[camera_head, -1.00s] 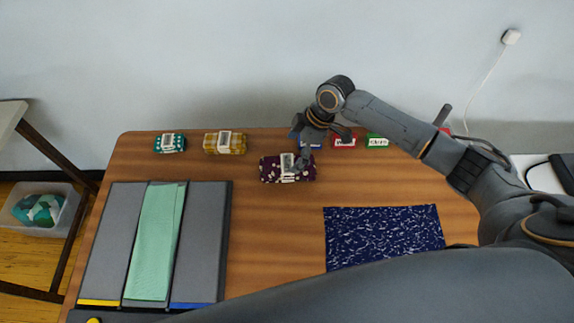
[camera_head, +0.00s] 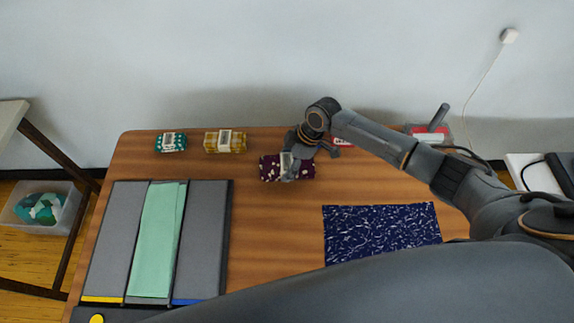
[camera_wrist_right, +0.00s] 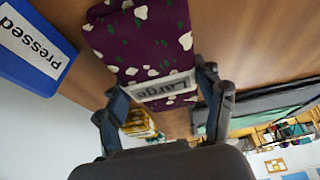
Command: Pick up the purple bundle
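The purple bundle (camera_head: 270,171) with white spots lies on the wooden table, left of the middle of its back half. In the right wrist view the purple bundle (camera_wrist_right: 150,40) bears a label reading "Large". In the right wrist view my right gripper (camera_wrist_right: 164,88) is open, with one finger near each side of the bundle. I cannot tell whether the fingers touch it. My left gripper is not in view.
A teal bundle (camera_head: 171,142) and a yellow bundle (camera_head: 224,142) lie at the back left. A blue box-like thing labelled "Pressed" (camera_wrist_right: 30,50) is close by. Grey panels with a green cloth (camera_head: 158,240) lie front left, a navy patterned sheet (camera_head: 380,233) front right.

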